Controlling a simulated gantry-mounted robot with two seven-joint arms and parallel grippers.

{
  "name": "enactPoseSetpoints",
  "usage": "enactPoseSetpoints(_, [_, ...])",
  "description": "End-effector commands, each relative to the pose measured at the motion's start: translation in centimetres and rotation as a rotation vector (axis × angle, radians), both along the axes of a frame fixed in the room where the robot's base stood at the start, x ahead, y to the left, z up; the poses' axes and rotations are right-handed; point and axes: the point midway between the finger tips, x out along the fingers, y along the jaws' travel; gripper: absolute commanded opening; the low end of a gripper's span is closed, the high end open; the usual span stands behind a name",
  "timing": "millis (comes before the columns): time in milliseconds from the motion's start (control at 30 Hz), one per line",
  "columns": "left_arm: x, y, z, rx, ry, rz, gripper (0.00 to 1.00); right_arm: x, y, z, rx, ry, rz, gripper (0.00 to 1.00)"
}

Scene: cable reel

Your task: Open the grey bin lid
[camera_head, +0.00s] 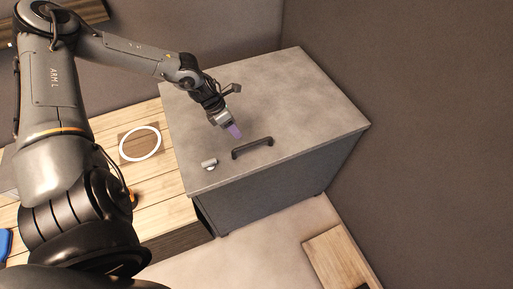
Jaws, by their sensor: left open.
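The grey bin (270,187) stands in the corner, with its flat grey lid (300,95) lying shut on top. A dark bar handle (252,148) is fixed near the lid's front edge. A small silvery fitting (209,164) sits on the lid to the left of the handle. My left gripper (235,131) is above the lid, just up and left of the handle, and looks apart from it. My right gripper is out of view.
A wooden bench (167,208) adjoins the bin's left side, with a white ring (140,143) on it. A blue object (5,243) shows at the left edge. Dark walls stand behind and right of the bin. A wooden board (337,258) lies at the lower right.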

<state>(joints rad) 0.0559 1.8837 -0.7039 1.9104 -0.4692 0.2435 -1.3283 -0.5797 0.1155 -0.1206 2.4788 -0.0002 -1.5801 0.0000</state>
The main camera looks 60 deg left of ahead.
Motion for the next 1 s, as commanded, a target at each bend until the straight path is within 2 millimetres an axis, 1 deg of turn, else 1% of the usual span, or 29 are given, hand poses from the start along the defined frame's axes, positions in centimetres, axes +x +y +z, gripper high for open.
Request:
enactPoseSetpoints(33, [0.5,0.6,0.1,0.017,-0.015,0.0,0.44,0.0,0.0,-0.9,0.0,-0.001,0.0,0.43])
enactPoseSetpoints(167, [1.2,0.4,0.0,0.016,-0.031,0.001,0.44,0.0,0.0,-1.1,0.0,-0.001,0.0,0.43])
enactPoseSetpoints(267, [1.6,0.2,-0.8,0.014,-0.032,0.002,0.44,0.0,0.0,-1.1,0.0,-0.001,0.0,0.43])
enactPoseSetpoints(700, [3.8,-1.3,-6.4,0.011,-0.034,0.003,0.44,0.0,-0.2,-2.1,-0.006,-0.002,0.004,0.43])
enactPoseSetpoints(900, [4.5,-1.7,-8.2,0.012,-0.034,0.003,0.44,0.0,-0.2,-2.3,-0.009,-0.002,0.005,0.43])
enactPoseSetpoints(1000, [4.7,-1.8,-8.7,0.015,-0.033,0.002,0.44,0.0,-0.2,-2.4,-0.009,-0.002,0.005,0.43])
